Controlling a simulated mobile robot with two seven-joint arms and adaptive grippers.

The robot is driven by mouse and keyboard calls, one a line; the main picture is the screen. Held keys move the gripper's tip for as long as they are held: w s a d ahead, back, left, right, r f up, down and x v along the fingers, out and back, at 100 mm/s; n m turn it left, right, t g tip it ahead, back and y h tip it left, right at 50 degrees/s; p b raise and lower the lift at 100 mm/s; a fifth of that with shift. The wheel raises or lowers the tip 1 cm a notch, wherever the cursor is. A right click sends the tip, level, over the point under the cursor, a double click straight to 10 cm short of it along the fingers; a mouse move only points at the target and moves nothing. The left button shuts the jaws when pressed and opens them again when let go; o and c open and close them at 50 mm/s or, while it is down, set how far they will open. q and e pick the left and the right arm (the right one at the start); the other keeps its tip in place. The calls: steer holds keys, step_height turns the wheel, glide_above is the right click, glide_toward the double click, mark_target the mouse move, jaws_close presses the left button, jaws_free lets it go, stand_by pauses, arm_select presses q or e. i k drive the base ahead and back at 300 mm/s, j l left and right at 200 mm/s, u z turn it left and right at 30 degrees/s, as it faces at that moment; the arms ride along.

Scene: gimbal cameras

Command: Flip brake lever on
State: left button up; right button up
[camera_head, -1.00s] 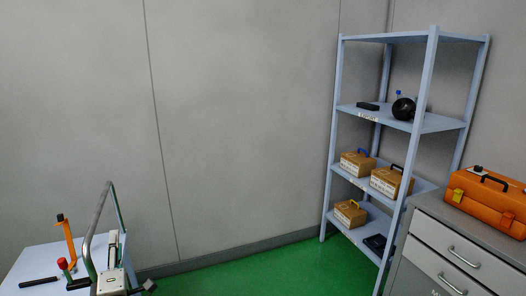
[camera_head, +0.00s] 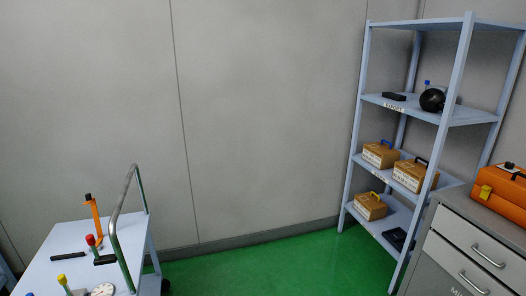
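I cannot pick out a brake lever for certain in the head view. At the lower left stands a pale table-like cart (camera_head: 38,272) with a grey bent handle bar (camera_head: 113,218) at its right side. On it are an upright orange tool (camera_head: 95,218), a red-topped item (camera_head: 91,240), a yellow-topped item (camera_head: 62,280), a round white dial (camera_head: 103,290) and a dark bar-shaped item (camera_head: 68,256). The front of the cart is cut off by the frame. Neither of my grippers is in view.
A grey-blue shelf rack (camera_head: 452,100) holding several brown boxes stands at the right. Beside it is a grey drawer cabinet (camera_head: 460,238) with an orange case (camera_head: 505,195) on top. Green floor (camera_head: 270,265) lies open between cart and rack, before a grey wall (camera_head: 270,120).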

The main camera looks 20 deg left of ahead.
mark_target(90, 239)
steer(key=u, duration=1.85)
